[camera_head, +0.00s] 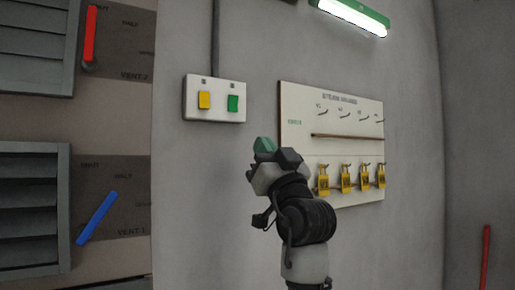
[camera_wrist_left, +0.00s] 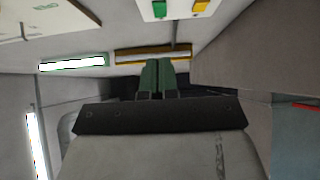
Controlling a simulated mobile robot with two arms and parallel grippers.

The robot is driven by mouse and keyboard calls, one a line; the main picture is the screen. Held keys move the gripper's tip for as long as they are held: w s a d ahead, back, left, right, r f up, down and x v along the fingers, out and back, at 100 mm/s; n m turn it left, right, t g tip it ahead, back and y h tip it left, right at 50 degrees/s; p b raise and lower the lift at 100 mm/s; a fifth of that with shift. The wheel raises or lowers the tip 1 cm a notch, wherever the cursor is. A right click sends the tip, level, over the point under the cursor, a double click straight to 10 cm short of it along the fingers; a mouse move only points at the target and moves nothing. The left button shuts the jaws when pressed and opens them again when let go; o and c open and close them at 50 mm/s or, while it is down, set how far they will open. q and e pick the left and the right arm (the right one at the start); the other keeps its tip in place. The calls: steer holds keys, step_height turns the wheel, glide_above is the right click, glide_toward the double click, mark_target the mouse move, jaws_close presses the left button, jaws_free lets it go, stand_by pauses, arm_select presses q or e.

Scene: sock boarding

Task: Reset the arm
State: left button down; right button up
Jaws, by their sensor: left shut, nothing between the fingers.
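My left arm rises from the lower middle of the head view. My left gripper (camera_head: 264,147) is raised in front of the grey wall, with its green fingers uppermost. In the left wrist view its two green fingers (camera_wrist_left: 156,76) lie side by side, shut with nothing between them. In the head view the gripper appears below and to the right of the white switch box (camera_head: 215,116), apart from it in the picture. My right gripper is in neither view.
The switch box has a yellow button (camera_head: 204,100) and a green button (camera_head: 233,103). A white board (camera_head: 294,150) with several yellow padlocks hangs at right, partly behind my arm. Vent panels with a red lever (camera_head: 89,36) and a blue lever (camera_head: 97,218) stand at left.

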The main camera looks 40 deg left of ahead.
arm_select(q)
steer(key=shift+a+f, duration=0.2)
steer(key=shift+a, duration=0.1)
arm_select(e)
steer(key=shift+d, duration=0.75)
arm_select(q)
steer(key=shift+d, duration=0.15)
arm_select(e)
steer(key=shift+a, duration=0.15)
